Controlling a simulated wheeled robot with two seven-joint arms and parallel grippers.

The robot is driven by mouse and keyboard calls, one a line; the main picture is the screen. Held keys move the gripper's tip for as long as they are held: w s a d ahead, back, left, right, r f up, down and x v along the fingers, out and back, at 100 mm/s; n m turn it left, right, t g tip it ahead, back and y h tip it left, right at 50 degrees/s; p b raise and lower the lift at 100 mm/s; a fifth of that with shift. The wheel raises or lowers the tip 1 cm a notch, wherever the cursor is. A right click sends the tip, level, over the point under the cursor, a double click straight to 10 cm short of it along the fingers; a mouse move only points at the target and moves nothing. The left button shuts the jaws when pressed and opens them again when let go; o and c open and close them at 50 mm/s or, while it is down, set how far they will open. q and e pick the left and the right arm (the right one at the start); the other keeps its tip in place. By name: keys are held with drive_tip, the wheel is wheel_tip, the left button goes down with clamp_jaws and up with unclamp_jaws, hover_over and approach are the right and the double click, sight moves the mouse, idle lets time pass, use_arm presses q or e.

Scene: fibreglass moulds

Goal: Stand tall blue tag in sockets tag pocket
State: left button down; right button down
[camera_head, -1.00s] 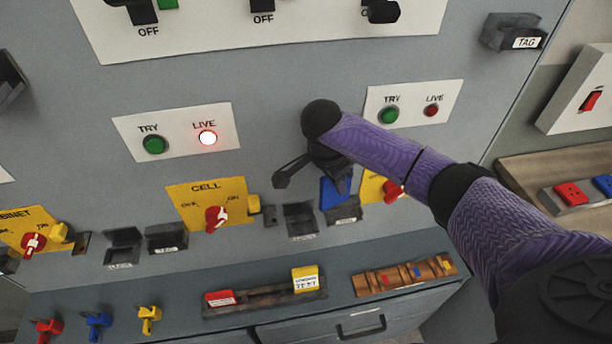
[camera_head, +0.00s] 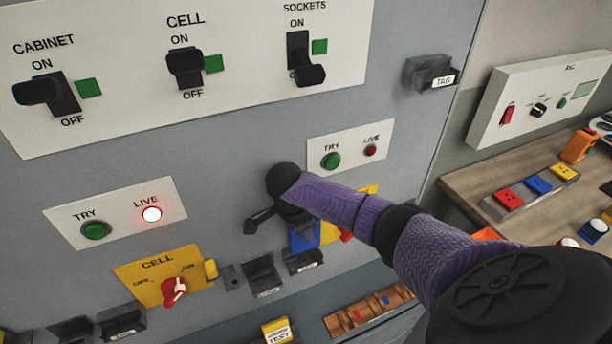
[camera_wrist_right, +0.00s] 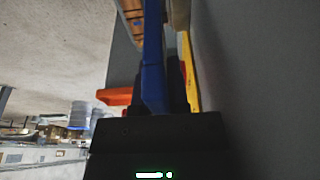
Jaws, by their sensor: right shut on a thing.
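The tall blue tag (camera_head: 303,238) is in my right gripper (camera_head: 296,216), low on the grey panel front. In the right wrist view the blue tag (camera_wrist_right: 153,62) shows as a narrow upright strip by the dark fingers. A dark pocket (camera_head: 304,263) sits directly below the tag's lower end; I cannot tell whether the tag's end is inside it. Its label is too small to read. Another dark pocket labelled TAG (camera_head: 430,75) is at the upper right, right of the SOCKETS switch (camera_head: 303,62). My left gripper is out of view.
A second dark pocket (camera_head: 263,273) is close on the left. A yellow CELL plate (camera_head: 162,276) with a red knob is further left. A TRY/LIVE plate (camera_head: 350,143) is above my gripper. A wooden rack (camera_head: 370,311) lies below. A bench (camera_head: 470,190) stands at the right.

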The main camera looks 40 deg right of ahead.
sight(310, 247)
drive_tip(key=shift+a+b+x, duration=0.15)
drive_tip(key=shift+b+x, duration=0.2)
drive_tip(key=shift+x, duration=0.45)
drive_tip(key=shift+a+b+x, duration=0.2)
drive_tip(key=shift+b+x, duration=0.15)
drive_tip(key=shift+x, duration=0.4)
drive_tip(key=shift+w, duration=0.15)
drive_tip(key=shift+p, duration=0.35)
drive_tip(key=shift+p, duration=0.35)
